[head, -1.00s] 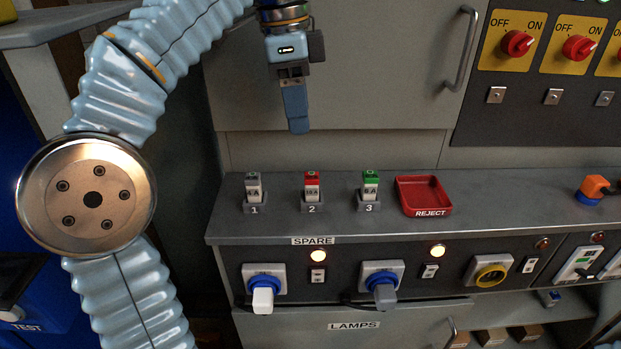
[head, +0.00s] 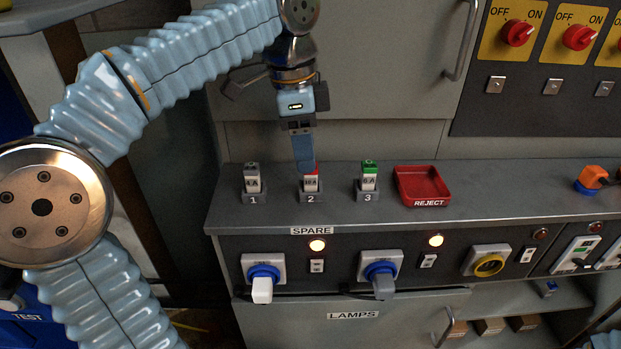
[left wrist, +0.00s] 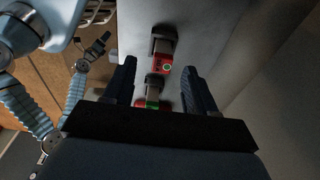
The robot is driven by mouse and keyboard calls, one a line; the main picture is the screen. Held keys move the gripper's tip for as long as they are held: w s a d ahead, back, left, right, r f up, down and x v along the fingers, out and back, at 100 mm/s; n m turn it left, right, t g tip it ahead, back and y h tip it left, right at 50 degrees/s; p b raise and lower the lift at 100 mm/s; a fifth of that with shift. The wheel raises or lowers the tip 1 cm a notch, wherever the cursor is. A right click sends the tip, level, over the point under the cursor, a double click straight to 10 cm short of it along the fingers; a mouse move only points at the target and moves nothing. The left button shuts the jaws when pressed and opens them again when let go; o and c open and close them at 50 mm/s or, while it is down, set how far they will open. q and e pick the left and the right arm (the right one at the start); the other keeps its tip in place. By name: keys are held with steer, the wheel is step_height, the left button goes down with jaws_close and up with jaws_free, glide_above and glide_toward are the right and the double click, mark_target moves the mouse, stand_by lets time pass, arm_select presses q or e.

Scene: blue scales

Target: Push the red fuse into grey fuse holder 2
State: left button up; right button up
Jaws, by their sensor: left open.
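The red fuse (head: 311,184), with a white 10 A label, stands upright in grey fuse holder 2 (head: 311,198) on the grey ledge. I cannot tell how deep it sits. My left gripper (head: 304,168) points down just above and behind it, hiding part of its red top. In the left wrist view its two dark fingers are apart, and the red fuse (left wrist: 163,65) shows between and beyond their tips. No contact is visible. What looks like my right gripper (left wrist: 98,45) is small and dark at the left of that view; its jaws are unclear.
A grey-topped fuse (head: 252,180) stands in holder 1 and a green-topped fuse (head: 369,176) in holder 3, either side. A red REJECT tray (head: 422,186) lies to the right. Plugs and lit lamps are on the panel below the ledge.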

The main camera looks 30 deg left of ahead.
arm_select(q)
steer(key=shift+f, duration=0.1)
steer(key=f, duration=0.5)
steer(key=shift+w+d, duration=0.35)
steer(key=shift+w, duration=0.05)
jaws_close()
step_height(320, 180, up, 10)
steer(key=shift+r, duration=0.1)
stand_by(0.6)
